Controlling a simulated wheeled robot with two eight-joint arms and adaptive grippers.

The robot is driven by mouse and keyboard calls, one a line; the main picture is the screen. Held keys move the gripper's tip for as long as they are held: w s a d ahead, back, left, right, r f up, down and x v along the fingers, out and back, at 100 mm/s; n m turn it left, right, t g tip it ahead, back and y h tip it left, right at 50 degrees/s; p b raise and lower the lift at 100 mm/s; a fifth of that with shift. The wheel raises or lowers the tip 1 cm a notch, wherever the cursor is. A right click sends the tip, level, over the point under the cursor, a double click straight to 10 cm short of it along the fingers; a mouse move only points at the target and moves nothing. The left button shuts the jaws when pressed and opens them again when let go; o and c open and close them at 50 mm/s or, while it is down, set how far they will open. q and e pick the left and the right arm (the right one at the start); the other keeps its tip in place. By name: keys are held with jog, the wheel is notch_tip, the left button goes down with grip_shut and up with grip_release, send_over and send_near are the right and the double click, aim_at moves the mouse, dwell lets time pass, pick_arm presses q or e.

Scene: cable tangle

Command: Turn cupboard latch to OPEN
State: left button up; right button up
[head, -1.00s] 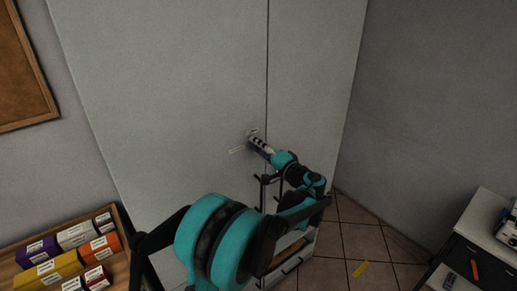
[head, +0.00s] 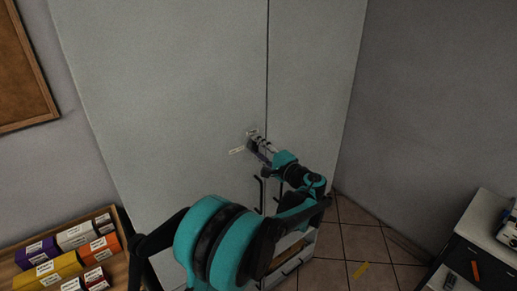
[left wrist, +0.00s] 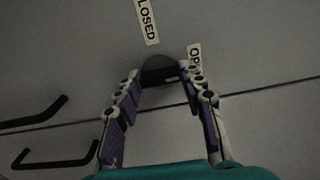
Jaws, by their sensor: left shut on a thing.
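The cupboard latch shows in the left wrist view as a dark round plate (left wrist: 157,66) on the pale cupboard door (head: 170,80). A CLOSED label (left wrist: 147,20) and a partly hidden OPEN label (left wrist: 195,58) are beside it. My left gripper (head: 254,139) is at the latch, near the door seam. In the left wrist view its fingers (left wrist: 164,82) reach to either side of the latch and are shut on it. The latch's exact angle is hard to make out, as the fingers cover part of it. My right gripper is out of view.
Dark bar handles (left wrist: 55,154) are on the doors close to my left wrist. A shelf of coloured boxes (head: 48,268) stands at lower left. A dark cabinet (head: 470,250) is at lower right.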

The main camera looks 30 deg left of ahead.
pick_arm(q)
jog(key=o, duration=1.2)
jog(key=shift+c, duration=0.2)
jog(key=shift+d, duration=0.1)
jog(key=v, duration=1.2)
jog(key=shift+f, duration=0.1)
